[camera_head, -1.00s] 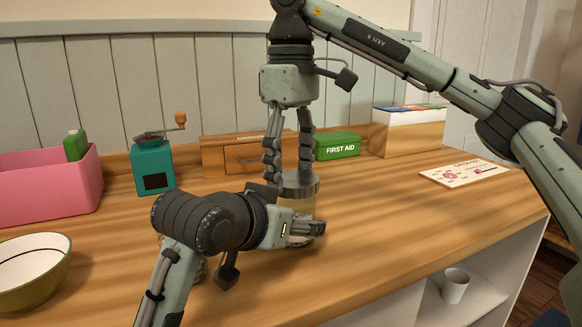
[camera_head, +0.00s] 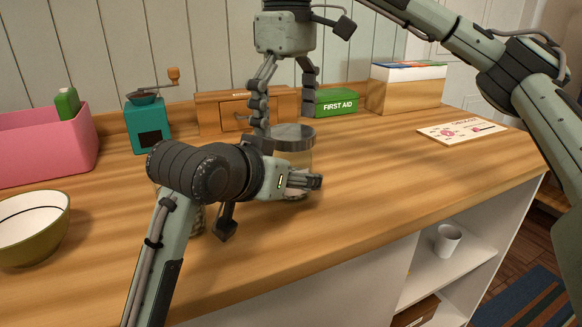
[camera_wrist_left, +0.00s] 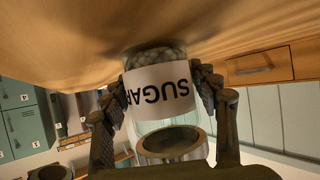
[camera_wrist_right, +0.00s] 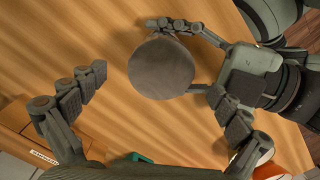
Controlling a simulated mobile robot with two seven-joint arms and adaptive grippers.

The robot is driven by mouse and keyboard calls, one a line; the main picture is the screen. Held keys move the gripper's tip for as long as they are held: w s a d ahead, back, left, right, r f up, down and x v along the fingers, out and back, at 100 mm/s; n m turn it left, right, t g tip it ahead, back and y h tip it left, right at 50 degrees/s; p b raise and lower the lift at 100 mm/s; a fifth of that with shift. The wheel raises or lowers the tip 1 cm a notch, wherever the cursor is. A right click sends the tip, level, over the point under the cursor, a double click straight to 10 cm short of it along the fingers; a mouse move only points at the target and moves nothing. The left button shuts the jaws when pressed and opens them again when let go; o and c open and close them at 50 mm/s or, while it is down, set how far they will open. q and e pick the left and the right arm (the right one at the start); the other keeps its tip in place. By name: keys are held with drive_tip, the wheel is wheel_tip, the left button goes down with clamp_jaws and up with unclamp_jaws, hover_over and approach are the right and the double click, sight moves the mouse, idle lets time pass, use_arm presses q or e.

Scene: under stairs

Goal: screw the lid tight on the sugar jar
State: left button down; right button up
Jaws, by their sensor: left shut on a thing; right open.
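The glass sugar jar (camera_head: 299,160) stands upright on the counter with a grey round lid (camera_head: 293,133) on top, looking level. Its SUGAR label shows inverted in the left wrist view (camera_wrist_left: 163,95). My left gripper (camera_head: 303,182) is shut around the jar's body from the side, hiding its lower part. My right gripper (camera_head: 285,120) points down from above, open, its fingers spread on either side of the lid. In the right wrist view, the lid (camera_wrist_right: 161,68) lies between the open fingers with gaps. How tightly the lid sits cannot be told.
A teal grinder (camera_head: 148,124), a wooden drawer box (camera_head: 215,112), a green first aid box (camera_head: 336,101) and a wooden card box (camera_head: 405,92) stand behind. A pink bin (camera_head: 45,148) and a bowl (camera_head: 35,235) are left.

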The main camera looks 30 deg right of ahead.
drive_tip(key=shift+r, duration=3.05)
use_arm(q)
drive_tip(key=shift+c, duration=1.9)
unclamp_jaws()
drive_tip(key=v, duration=1.2)
drive_tip(key=shift+s, duration=0.1)
drive_tip(key=shift+d, duration=0.15)
